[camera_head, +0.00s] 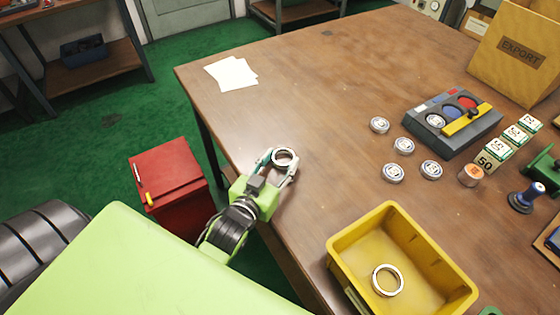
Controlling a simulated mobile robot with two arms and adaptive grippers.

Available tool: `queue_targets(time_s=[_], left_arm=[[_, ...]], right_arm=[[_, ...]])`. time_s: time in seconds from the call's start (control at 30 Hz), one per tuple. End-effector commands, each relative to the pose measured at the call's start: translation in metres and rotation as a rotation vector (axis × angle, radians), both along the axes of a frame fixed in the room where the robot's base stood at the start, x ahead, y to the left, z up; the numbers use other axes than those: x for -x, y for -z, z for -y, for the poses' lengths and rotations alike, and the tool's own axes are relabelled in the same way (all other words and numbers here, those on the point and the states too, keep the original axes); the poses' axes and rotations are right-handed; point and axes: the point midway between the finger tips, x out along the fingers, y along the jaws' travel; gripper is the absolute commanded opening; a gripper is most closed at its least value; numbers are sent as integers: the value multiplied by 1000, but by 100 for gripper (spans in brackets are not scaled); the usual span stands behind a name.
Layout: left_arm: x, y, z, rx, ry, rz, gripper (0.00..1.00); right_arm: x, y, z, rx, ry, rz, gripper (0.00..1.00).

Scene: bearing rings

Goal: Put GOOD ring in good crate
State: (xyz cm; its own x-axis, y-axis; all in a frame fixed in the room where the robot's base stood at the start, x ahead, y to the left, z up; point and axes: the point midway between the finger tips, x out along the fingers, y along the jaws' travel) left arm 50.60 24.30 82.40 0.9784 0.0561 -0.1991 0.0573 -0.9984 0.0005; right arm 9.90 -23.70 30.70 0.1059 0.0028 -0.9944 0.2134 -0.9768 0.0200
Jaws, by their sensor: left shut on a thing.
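My left gripper (281,168) is shut on a metal ring (284,157), over the front left part of the wooden table (330,90). How high the ring is above the table top I cannot tell. A yellow crate (343,243) stands on the table at the lower right of the view, with another silver ring (387,280) lying inside it. No label on the crate is readable, so I cannot tell whether it is the good crate. My right gripper is not in view.
Several small round tins (404,145) stand right of the gripper. White papers (232,73) lie at the far left. A red cabinet (167,170) stands beside the table.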

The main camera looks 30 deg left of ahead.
Motion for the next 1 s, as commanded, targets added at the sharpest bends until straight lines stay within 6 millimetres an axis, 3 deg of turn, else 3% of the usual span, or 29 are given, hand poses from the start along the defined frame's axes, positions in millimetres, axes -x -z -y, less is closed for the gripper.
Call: queue_targets(time_s=[0.1,0.13,0.17,0.53,0.7,0.8,1.0], left_arm=[[0,3,0,0,0,1,18],[0,3,0,0,0,1,50],[0,2,0,0,0,1,57],[0,3,0,-1,0,1,59],[0,7,0,-1,1,3,59],[20,-4,1,1,-1,-6,59],[64,-6,3,1,-1,-6,59]], right_arm=[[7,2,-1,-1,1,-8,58],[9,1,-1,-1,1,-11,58],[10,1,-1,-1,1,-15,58],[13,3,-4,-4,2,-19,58],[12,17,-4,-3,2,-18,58],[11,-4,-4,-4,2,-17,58],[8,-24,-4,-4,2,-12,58]])
